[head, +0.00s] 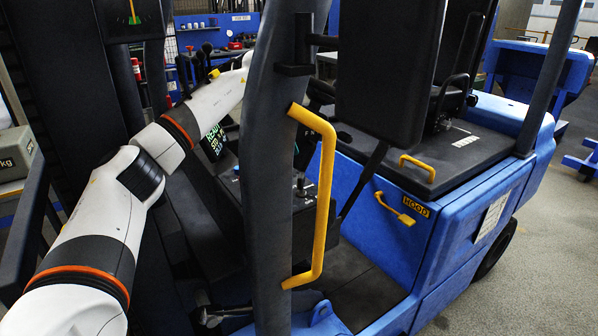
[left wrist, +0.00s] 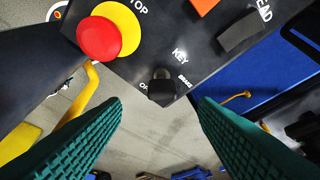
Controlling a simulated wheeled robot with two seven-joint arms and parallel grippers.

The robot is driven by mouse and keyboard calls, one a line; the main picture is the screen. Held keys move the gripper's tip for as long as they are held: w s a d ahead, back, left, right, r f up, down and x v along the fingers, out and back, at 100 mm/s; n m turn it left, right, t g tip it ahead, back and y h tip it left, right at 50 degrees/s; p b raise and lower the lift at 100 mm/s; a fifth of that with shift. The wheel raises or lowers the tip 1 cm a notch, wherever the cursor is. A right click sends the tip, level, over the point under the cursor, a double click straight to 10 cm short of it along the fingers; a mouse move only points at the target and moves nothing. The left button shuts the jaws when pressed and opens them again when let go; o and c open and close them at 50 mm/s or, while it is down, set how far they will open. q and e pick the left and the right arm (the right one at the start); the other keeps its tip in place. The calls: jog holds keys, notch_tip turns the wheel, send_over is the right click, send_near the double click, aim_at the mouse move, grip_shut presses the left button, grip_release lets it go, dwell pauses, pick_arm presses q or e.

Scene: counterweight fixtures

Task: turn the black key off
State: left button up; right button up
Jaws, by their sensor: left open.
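The black key (left wrist: 162,90) sits on the edge of a dark control panel (left wrist: 150,50), below the white KEY label, in the left wrist view. My left gripper (left wrist: 160,103) is open. Its two green ribbed fingers point at the panel, one on each side of the key, with clear gaps; I cannot tell the depth between them. In the head view my white left arm reaches in from the left, and its gripper and the key are hidden behind the forklift's dark post. My right gripper is not in view.
A red stop button (left wrist: 99,39) on a yellow disc, an orange control (left wrist: 205,5) and a black rocker (left wrist: 240,32) are near the key. In the head view, a dark post (head: 272,170) with a yellow handle (head: 324,200) stands before the blue forklift (head: 400,225).

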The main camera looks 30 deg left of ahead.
aim_at(299, 175)
pick_arm(q)
jog(key=p+x, duration=0.1)
jog(key=x, duration=0.4)
jog(key=shift+w+f, duration=0.2)
jog(key=shift+f, duration=0.1)
jog(key=shift+d+f, duration=0.25)
jog(key=shift+f, duration=0.2)
jog(key=c, duration=1)
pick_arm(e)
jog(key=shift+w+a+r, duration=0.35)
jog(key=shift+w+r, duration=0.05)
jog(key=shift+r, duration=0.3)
